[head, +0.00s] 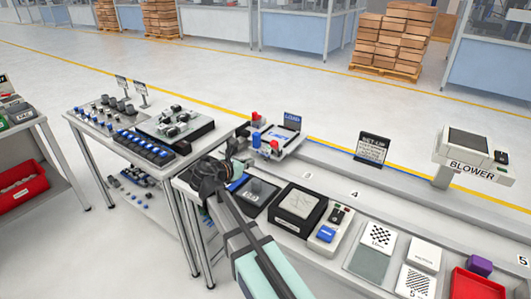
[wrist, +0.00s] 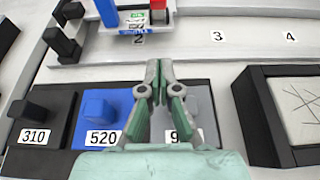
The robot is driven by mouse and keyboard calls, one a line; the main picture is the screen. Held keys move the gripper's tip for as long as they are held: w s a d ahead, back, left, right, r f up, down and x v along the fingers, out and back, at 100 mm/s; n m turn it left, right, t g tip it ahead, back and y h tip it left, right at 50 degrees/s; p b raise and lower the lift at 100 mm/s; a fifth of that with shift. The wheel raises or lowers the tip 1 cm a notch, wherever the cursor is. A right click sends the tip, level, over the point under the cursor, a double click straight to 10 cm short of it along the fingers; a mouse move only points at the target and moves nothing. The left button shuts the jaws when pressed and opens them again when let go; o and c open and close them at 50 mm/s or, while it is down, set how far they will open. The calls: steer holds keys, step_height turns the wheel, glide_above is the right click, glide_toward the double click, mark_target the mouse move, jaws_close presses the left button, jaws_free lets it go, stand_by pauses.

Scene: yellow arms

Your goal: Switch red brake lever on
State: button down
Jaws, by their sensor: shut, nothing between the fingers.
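My gripper (wrist: 159,68) is shut and empty in the wrist view. Its green and grey fingers meet above a row of numbered blocks and are apart from any red part. A small red part (wrist: 158,5) on a white piece shows at the top edge, beyond the fingertips and cut off by the frame. In the head view, a red knob (head: 274,146) stands at the front of a white and blue device, and another red knob (head: 255,116) stands at its back left. I cannot tell which of these is the brake lever. My fingertips are not clear in the head view.
Below the fingers are a black 310 block (wrist: 38,112), a blue 520 block (wrist: 98,108) and a partly hidden grey one. Black upright handles (wrist: 66,35) stand at left. A black-framed box (wrist: 285,110) is at right. A pale rail (wrist: 250,55) runs beyond.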

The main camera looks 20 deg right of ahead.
steer(key=p, duration=0.2)
glide_toward(273, 148)
steer(key=f, duration=0.1)
steer(key=w+d+f, duration=0.1)
steer(key=f, duration=0.2)
steer(key=shift+w+d, duration=0.25)
steer(key=shift+d, duration=0.15)
steer(key=shift+w+d+r+p, duration=0.4)
steer(key=shift+w+d, duration=0.15)
steer(key=shift+d, duration=0.15)
steer(key=shift+w+d+r+p, duration=0.35)
steer(key=shift+w+d, duration=0.15)
steer(key=shift+d, duration=0.2)
steer(key=shift+r, duration=0.1)
